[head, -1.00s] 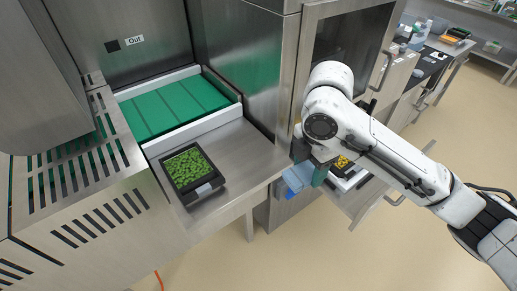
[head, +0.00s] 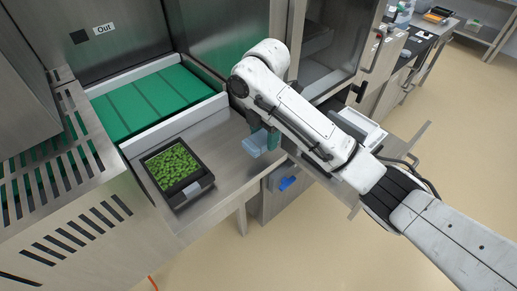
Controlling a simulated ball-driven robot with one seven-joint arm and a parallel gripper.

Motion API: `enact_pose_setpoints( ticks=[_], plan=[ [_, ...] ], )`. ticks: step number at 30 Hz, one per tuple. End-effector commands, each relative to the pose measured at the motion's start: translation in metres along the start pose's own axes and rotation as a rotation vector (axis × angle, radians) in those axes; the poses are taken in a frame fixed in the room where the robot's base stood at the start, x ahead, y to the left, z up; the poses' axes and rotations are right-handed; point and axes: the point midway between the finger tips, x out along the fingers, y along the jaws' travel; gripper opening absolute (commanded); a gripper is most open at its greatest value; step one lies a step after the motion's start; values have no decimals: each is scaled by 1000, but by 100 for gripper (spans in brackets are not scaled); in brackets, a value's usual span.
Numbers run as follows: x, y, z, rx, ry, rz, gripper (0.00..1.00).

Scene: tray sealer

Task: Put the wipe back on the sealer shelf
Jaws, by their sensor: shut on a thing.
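The light blue wipe (head: 257,145) hangs from my gripper (head: 268,136), whose teal fingers are shut on it. In the head view it appears over the right part of the steel shelf (head: 222,148) at the sealer's outlet. I cannot tell whether it touches the shelf. My own arm covers part of the gripper and the shelf's far right end. A black tray of green food (head: 174,166) sits on the shelf, left of the wipe.
The green conveyor belt (head: 150,102) lies behind the shelf under the "Out" sign (head: 104,29). A slotted steel guard (head: 75,190) stands at left. A white surface (head: 362,128) shows behind my arm at right. A small blue item (head: 288,183) is below the shelf edge.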

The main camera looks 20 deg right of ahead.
Motion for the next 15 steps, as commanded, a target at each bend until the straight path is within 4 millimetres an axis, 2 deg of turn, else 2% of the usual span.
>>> enact_pose_setpoints(
  ticks=[1,10,15],
  plan=[
    [13,6,-1,0,2,-2,28],
    [26,22,1,0,-2,-1,28],
    [48,22,2,2,-1,-3,28]
  ],
)
